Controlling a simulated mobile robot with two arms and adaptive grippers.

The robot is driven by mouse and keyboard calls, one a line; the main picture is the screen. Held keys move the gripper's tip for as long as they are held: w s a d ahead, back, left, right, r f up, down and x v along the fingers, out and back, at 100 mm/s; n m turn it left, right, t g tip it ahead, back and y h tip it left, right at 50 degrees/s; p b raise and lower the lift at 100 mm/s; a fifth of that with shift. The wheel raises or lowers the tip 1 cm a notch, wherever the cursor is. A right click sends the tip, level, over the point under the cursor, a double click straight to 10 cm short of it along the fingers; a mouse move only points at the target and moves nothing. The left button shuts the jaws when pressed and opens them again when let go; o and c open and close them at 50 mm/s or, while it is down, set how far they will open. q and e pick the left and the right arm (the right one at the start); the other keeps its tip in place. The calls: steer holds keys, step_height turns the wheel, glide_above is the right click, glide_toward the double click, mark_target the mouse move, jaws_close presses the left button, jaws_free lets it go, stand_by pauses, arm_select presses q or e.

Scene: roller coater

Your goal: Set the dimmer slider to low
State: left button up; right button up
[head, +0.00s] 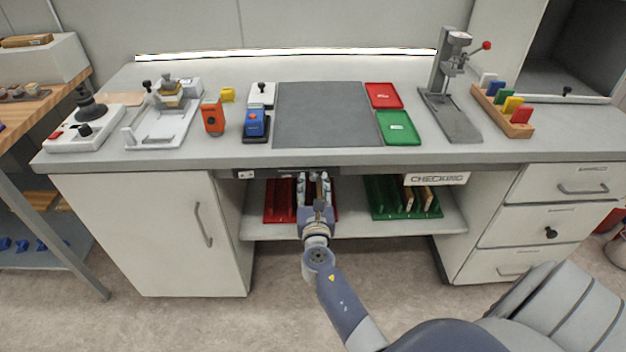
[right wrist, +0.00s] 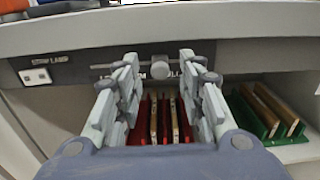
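In the head view my right gripper (head: 315,182) is at the bench's front edge and covers the slider. My left gripper is not in view.
A switch labelled strip lamp (right wrist: 36,76) sits left on the same strip. The long lamp (head: 290,54) behind the bench glows brightly. Below the edge, a red rack (head: 280,200) and a green rack (head: 402,198) stand on the shelf. The bench edge (head: 400,158) overhangs my gripper.

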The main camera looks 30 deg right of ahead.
mark_target(279, 171)
steer(key=shift+x, duration=1.15)
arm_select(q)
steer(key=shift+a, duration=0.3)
arm_select(e)
jaws_close()
steer(key=w+a, duration=0.1)
steer(key=a, duration=0.1)
steer(key=w+a+b, duration=0.1)
steer(key=w+a, duration=0.1)
steer(key=a, duration=0.1)
steer(key=w+a+b, duration=0.1)
steer(key=w+a, duration=0.1)
steer(key=a, duration=0.1)
steer(key=shift+f, duration=0.1)
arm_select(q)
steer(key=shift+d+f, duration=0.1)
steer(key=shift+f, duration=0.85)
arm_select(e)
steer(key=shift+s, duration=0.1)
jaws_free()
steer(key=shift+a, duration=0.15)
